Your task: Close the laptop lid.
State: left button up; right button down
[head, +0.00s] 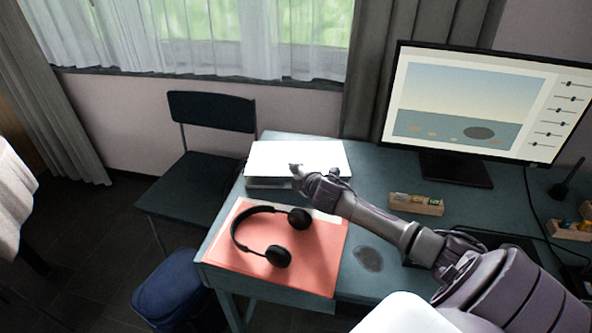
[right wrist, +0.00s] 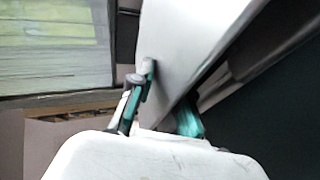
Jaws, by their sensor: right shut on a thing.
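The laptop (head: 268,183) stands at the far left part of the desk. Its pale lid (head: 297,156) shows as a bright flat panel above a darker grey edge; I cannot tell the exact angle between lid and base. My right gripper (head: 297,171) is at the lid's near edge. In the right wrist view the lid (right wrist: 187,45) runs between the two green-and-grey fingers of the gripper (right wrist: 170,101), which is shut on it. Part of the laptop's front is hidden by the gripper. My left gripper is not in view.
Headphones (head: 240,238) lie on a red folder (head: 310,262) in front of the laptop. A monitor (head: 455,165) and a small wooden box (head: 416,204) stand to the right. A dark chair (head: 190,185) is left of the desk (head: 372,165), with a blue bag (head: 170,290) on the floor.

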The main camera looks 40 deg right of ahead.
jog(key=c, duration=1.3)
grip_release()
jog(key=shift+f, duration=0.45)
jog(key=shift+r, duration=0.1)
jog(key=shift+w+r, duration=0.1)
jog(key=shift+v, duration=4.05)
jog(key=shift+r, duration=0.1)
